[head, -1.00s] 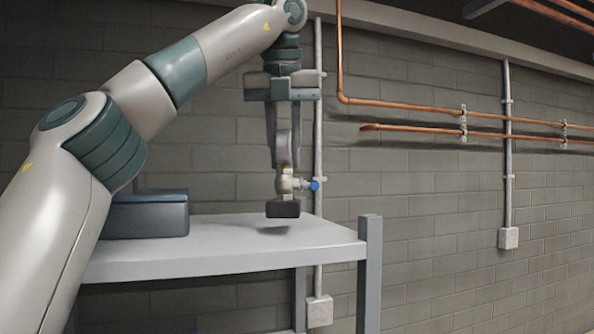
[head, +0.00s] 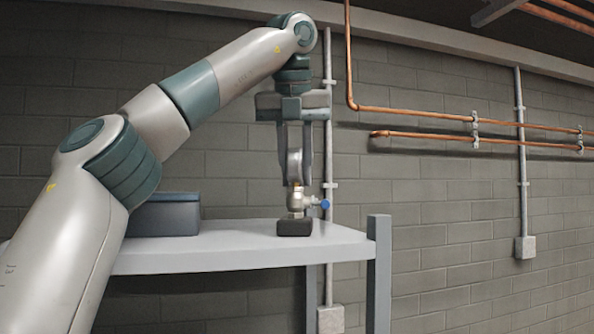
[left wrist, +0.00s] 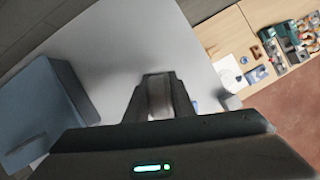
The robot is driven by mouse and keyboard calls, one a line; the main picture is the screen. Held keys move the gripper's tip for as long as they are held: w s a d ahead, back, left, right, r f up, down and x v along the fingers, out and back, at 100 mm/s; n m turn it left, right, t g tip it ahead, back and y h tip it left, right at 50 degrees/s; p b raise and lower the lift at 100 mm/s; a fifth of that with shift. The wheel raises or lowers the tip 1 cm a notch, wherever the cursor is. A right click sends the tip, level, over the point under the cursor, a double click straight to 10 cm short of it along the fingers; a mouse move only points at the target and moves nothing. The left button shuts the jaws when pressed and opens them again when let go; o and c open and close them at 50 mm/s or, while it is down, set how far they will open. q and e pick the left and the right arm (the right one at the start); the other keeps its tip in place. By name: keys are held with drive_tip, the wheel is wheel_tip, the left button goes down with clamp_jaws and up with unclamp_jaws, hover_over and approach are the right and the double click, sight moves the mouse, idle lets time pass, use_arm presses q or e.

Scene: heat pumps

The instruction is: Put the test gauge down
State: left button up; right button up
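The test gauge (head: 295,199) is upright, with a pale metal body, a small blue knob on its right and a dark block-shaped base. Its base appears to touch the grey shelf top (head: 240,246) near the right end, with no clear gap. My left gripper (head: 299,180) points straight down, with its fingers closed around the upper part of the gauge. In the left wrist view, the gauge's rounded top (left wrist: 160,100) shows between the two fingers (left wrist: 160,112), and a bit of the blue knob shows beside them. My right gripper is in neither view.
A blue-grey box (head: 166,215) stands on the shelf to the left, partly behind my arm. A shelf post (head: 379,270) rises at the right corner. Copper pipes (head: 440,137) run along the block wall. A wooden bench (left wrist: 233,42) with assorted parts shows in the left wrist view.

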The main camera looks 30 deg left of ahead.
use_arm(q)
drive_tip(key=o, duration=0.4)
drive_tip(key=shift+c, duration=0.2)
drive_tip(key=shift+r, duration=0.2)
drive_tip(key=shift+s+r, duration=0.2)
drive_tip(key=shift+r, duration=0.35)
drive_tip(key=p+v, duration=0.3)
drive_tip(key=v, duration=0.6)
drive_tip(key=shift+d+r, duration=0.15)
drive_tip(key=shift+r, duration=0.1)
drive_tip(key=shift+s+d+r, duration=0.1)
drive_tip(key=shift+s+r, duration=0.2)
drive_tip(key=shift+r, duration=0.2)
